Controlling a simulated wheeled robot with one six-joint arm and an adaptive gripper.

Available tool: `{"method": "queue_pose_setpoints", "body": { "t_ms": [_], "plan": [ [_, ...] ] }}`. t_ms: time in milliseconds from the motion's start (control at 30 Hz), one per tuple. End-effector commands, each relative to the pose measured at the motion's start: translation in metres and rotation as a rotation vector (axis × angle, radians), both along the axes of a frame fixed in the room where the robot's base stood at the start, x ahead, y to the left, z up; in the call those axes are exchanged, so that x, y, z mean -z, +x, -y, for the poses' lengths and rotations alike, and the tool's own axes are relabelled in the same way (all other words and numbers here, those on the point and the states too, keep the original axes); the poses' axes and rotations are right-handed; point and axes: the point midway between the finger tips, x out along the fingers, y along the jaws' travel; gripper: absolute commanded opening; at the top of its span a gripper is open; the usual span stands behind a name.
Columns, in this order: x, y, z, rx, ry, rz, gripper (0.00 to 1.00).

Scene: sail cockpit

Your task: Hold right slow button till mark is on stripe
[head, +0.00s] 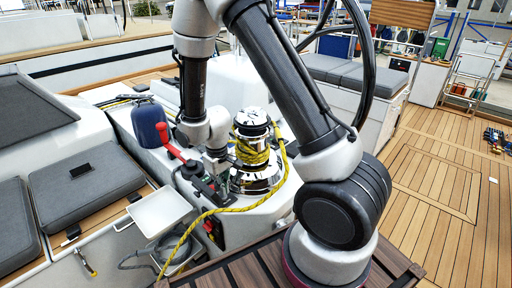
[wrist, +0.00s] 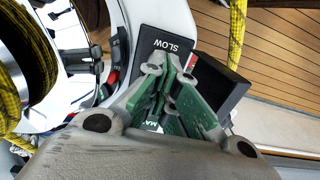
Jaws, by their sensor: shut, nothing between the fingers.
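In the wrist view a black panel marked SLOW (wrist: 150,42) lies under my gripper (wrist: 170,78). The green fingers are shut with nothing between them, and their tips lie over the panel just below the lettering. They hide the button, so I cannot tell whether they touch it. In the head view my gripper (head: 214,186) points down beside the chrome winch (head: 252,180), its tips small and partly hidden. Yellow rope (head: 252,152) is wrapped around the winch and runs off to the lower left. I cannot make out the mark or the stripe.
A red handle (head: 168,140) and a blue padded item (head: 150,122) stand left of my gripper. A white tray (head: 160,212) is at the lower left. A black box-like piece (wrist: 222,88) sits right of the fingers. Open teak deck (head: 430,190) lies to the right.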

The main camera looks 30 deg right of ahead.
Motion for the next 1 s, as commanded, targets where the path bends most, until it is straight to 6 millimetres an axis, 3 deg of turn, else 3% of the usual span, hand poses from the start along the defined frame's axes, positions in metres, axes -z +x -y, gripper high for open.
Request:
{"method": "queue_pose_setpoints", "body": {
  "t_ms": [1000],
  "plan": [
    [0.021, 0.0, 0.0, 0.0, 0.0, 0.0, 0.0]
  ]
}}
